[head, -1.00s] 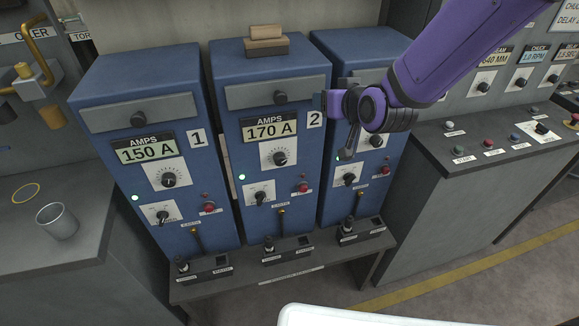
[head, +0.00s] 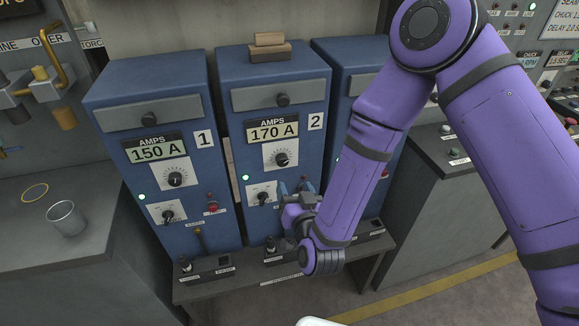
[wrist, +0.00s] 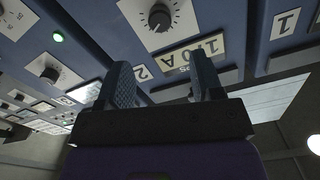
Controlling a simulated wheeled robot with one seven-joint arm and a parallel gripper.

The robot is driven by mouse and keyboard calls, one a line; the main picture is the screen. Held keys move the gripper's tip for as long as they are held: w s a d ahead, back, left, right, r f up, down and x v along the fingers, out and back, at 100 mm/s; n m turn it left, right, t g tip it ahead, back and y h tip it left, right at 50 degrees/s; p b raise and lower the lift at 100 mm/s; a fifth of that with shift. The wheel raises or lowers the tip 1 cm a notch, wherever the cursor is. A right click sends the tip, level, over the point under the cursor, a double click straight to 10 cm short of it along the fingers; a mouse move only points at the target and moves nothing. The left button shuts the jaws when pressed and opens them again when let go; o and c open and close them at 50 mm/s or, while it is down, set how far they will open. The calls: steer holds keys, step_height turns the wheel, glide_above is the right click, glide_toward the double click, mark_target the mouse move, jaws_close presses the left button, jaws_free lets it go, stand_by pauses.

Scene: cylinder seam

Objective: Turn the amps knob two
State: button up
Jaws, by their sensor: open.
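The amps knob of unit two (head: 281,159) is a black dial on a white scale plate, below the 170 A display (head: 272,131) on the middle blue cabinet. In the wrist view, which is upside down, this knob (wrist: 159,18) shows at the top, beyond the fingertips. My gripper (head: 298,187) is open and empty, in front of the middle cabinet's lower right part. In the head view it is below and slightly right of the knob, apart from it. Its two fingers (wrist: 164,78) stand apart in the wrist view. My arm hides much of the third cabinet.
Cabinet one (head: 150,90), reading 150 A, stands left; cabinet three (head: 345,65) stands right. A smaller knob (head: 263,198) sits below the amps knob. A block (head: 270,51) lies on top of cabinet two. A metal cup (head: 66,218) stands on the left bench.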

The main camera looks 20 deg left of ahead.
mark_target(283, 164)
steer(key=x, duration=1)
steer(key=shift+w+a+f, duration=0.15)
steer(key=shift+w, duration=0.05)
steer(key=c, duration=0.9)
